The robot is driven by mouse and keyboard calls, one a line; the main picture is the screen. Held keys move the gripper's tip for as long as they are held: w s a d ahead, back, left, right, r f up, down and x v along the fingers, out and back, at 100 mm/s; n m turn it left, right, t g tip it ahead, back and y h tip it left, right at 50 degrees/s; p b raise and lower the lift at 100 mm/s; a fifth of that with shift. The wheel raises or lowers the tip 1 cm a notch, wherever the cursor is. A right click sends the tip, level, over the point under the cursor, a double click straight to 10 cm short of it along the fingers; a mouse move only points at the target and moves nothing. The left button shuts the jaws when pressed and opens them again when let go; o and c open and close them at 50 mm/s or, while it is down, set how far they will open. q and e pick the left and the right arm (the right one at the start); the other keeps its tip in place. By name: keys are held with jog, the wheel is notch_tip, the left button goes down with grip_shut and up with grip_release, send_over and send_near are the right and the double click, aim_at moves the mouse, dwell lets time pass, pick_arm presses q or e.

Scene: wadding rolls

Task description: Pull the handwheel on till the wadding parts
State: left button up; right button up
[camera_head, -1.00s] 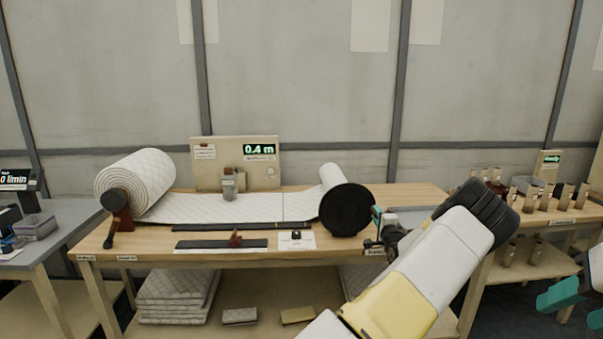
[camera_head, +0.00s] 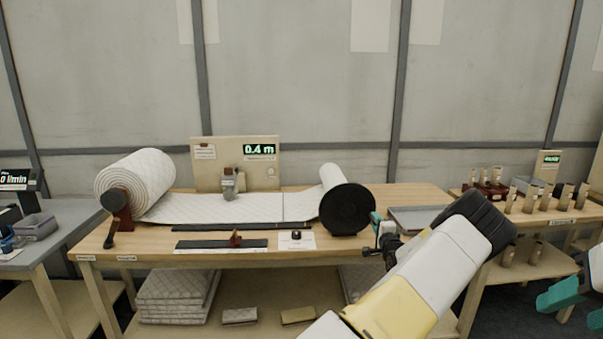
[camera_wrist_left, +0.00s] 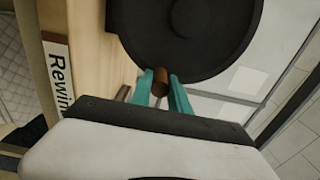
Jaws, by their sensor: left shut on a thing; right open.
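The black handwheel (camera_head: 347,209) stands at the right end of the wadding on the wooden bench; it fills the top of the left wrist view (camera_wrist_left: 190,30). My left gripper (camera_head: 377,220) is at the wheel's right side. In the left wrist view its teal fingers (camera_wrist_left: 161,88) are shut on the wheel's brown handle (camera_wrist_left: 160,78). The white quilted wadding (camera_head: 225,207) runs flat from the large roll (camera_head: 138,183) at left to the smaller roll (camera_head: 331,177) behind the wheel. A thin seam line crosses the wadding near the wheel. My right gripper (camera_head: 575,298) is open and empty at the right edge.
A board with a display (camera_head: 259,149) reading 0.4 m stands behind the wadding. A grey tray (camera_head: 415,219) lies right of the wheel. Folded wadding (camera_head: 177,297) is on the lower shelf.

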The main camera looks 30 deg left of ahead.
pick_arm(q)
jog(key=shift+s+f, duration=0.1)
jog(key=shift+f, duration=0.2)
jog(key=shift+s+a+f, duration=0.15)
jog(key=shift+a+f, duration=0.1)
jog(key=shift+f, duration=0.5)
jog(key=o, duration=1)
jog(key=shift+r, duration=0.1)
jog(key=v, duration=1)
